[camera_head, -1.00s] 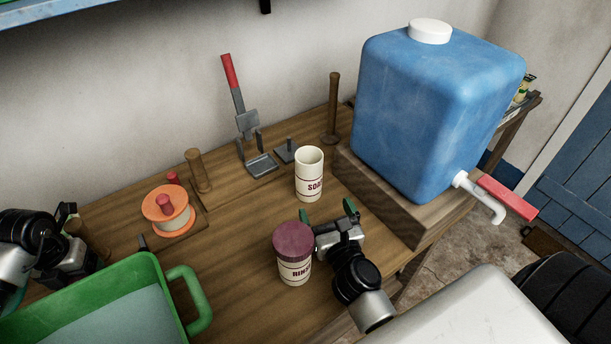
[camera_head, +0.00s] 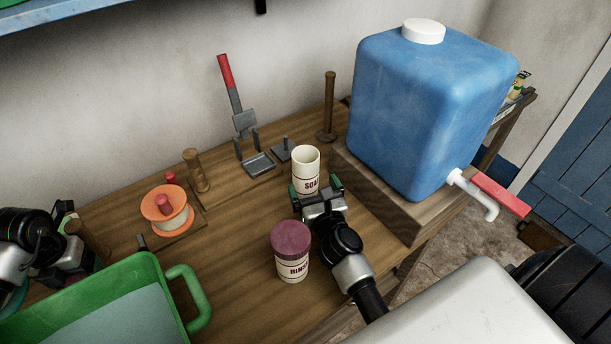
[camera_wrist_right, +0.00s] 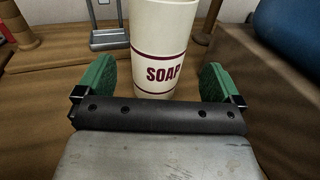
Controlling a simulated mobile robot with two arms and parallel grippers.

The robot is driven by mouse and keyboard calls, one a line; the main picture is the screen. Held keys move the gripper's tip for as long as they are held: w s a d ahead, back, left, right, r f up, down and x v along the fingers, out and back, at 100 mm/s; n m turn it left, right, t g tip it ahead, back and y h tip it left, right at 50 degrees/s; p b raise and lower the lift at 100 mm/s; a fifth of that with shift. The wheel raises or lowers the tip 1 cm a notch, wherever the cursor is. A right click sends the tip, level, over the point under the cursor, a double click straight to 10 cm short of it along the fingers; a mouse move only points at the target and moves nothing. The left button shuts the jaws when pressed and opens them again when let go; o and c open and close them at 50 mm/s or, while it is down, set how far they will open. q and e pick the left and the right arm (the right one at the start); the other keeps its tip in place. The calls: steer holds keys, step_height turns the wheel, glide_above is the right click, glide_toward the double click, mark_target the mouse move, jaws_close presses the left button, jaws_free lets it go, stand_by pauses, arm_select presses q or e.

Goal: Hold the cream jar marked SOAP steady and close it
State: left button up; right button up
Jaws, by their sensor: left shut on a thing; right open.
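The cream SOAP jar (camera_head: 305,160) stands upright and open-topped, without a lid, on the wooden bench. It fills the middle of the right wrist view (camera_wrist_right: 160,45). My right gripper (camera_head: 317,190) is open, its green fingertips on either side of the jar's lower front; in the right wrist view gaps show between both fingers and the jar. My left gripper (camera_head: 68,212) is at the far left, behind the green basin. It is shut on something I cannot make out. No loose lid for the SOAP jar is visible.
A RINSE jar (camera_head: 292,262) with a maroon lid stands close left of my right wrist. A blue water tank (camera_head: 425,110) sits on a wooden block (camera_head: 385,205) to the right. An orange spool (camera_head: 166,210) and a green basin (camera_head: 190,290) are left.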

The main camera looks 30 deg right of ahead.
mark_target(310, 181)
arm_select(q)
steer(key=shift+r, duration=0.15)
arm_select(e)
steer(key=w, duration=0.5)
steer(key=shift+w+d, duration=0.15)
steer(key=shift+d, duration=0.2)
steer(key=shift+c, duration=0.5)
steer(key=c, duration=1)
